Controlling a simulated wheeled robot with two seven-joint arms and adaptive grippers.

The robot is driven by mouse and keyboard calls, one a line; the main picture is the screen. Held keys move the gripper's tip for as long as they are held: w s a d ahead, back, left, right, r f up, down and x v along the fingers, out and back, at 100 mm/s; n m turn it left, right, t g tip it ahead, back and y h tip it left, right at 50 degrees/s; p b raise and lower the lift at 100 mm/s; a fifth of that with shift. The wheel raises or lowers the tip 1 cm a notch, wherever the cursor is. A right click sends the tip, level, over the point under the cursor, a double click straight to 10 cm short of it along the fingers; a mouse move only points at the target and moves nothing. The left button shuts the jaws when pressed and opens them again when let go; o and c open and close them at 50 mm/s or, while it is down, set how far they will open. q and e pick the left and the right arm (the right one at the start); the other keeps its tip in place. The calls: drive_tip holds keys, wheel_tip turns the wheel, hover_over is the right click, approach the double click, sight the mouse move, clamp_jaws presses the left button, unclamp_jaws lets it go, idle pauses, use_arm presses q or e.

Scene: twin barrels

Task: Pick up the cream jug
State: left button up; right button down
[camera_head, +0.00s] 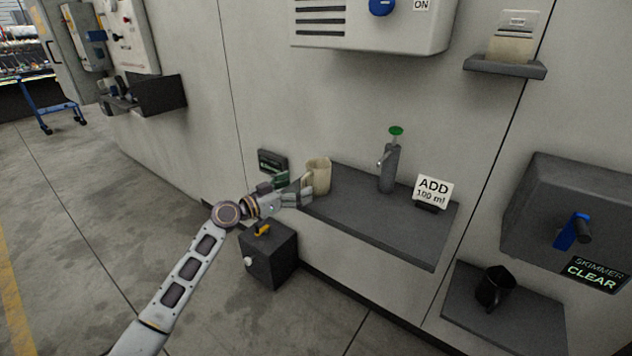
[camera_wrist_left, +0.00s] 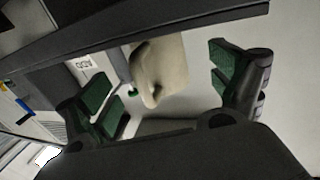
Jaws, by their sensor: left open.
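The cream jug (camera_head: 320,175) stands upright at the left end of a dark grey wall shelf (camera_head: 385,228). In the left wrist view the jug (camera_wrist_left: 160,72) appears between the two green-padded fingers, nearer the middle, with its handle toward the camera. My left gripper (camera_head: 291,188) is open beside the jug's left side, its fingertips close to the handle side. I cannot tell whether a finger touches it. It also shows in the left wrist view (camera_wrist_left: 172,84). My right gripper is not in view.
On the same shelf stand a grey dispenser with a green top (camera_head: 389,168) and an "ADD 100 ml" sign (camera_head: 432,191). A dark box with a yellow handle (camera_head: 268,258) sits below the arm. A black jug (camera_head: 494,287) stands on a lower right shelf.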

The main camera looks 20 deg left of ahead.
sight(309, 181)
use_arm(q)
drive_tip(key=shift+w+d, duration=0.4)
drive_tip(key=shift+w, duration=0.15)
drive_tip(key=shift+x, duration=1.2)
drive_tip(key=shift+f+x, duration=0.2)
drive_tip(key=shift+x, duration=1.2)
drive_tip(key=shift+c, duration=0.2)
drive_tip(key=c, duration=1.1)
drive_tip(key=shift+c, duration=0.2)
drive_tip(key=shift+r, duration=0.1)
